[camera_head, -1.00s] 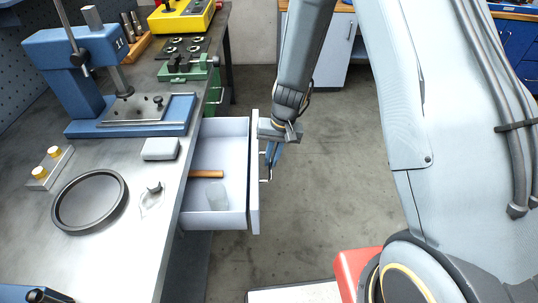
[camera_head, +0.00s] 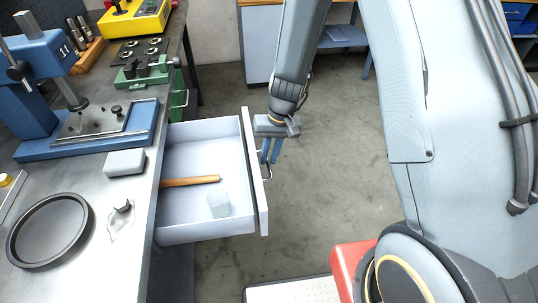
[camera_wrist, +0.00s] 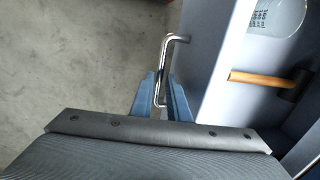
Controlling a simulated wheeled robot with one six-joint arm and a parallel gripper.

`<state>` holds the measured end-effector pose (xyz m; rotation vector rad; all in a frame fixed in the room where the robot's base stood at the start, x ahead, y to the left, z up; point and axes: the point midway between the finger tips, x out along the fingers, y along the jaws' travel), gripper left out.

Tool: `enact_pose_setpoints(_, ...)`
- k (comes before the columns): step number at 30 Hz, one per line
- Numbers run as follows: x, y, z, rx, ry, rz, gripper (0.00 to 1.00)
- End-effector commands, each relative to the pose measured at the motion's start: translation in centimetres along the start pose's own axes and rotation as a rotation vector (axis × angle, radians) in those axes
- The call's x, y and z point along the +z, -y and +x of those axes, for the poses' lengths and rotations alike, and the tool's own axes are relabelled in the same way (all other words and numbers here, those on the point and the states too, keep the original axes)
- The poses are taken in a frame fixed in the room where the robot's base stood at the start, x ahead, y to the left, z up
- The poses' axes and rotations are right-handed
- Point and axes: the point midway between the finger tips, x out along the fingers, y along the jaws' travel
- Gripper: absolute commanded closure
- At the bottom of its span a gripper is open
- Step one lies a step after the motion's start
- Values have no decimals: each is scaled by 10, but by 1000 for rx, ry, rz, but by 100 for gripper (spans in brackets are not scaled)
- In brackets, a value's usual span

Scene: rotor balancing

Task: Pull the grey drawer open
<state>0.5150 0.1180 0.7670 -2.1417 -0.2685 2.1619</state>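The grey drawer (camera_head: 206,235) stands well out from under the bench in the head view. A wooden-handled hammer (camera_head: 190,181) and a clear jar (camera_head: 218,203) lie in it. Its metal bar handle (camera_wrist: 172,45) is on the front panel (camera_head: 254,170). My gripper (camera_head: 269,152) is at the handle, outside the front panel. In the wrist view, my blue fingers (camera_wrist: 162,88) sit on either side of the bar, close around it. The hammer and part of the jar also show there.
A red-edged object (camera_head: 348,262) is at lower right. The floor (camera_head: 340,170) right of the drawer is clear.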

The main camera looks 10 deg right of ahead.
Motion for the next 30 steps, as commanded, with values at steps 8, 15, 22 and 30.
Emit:
enact_pose_setpoints(8, -1, 0, 0, 0, -2, 0, 72)
enact_pose_setpoints(15, -3, 0, -11, 0, -7, -2, 72)
enact_pose_setpoints(22, -2, 0, -45, 0, -7, -1, 72)
enact_pose_setpoints(30, -1, 0, -74, 0, -4, 0, 72)
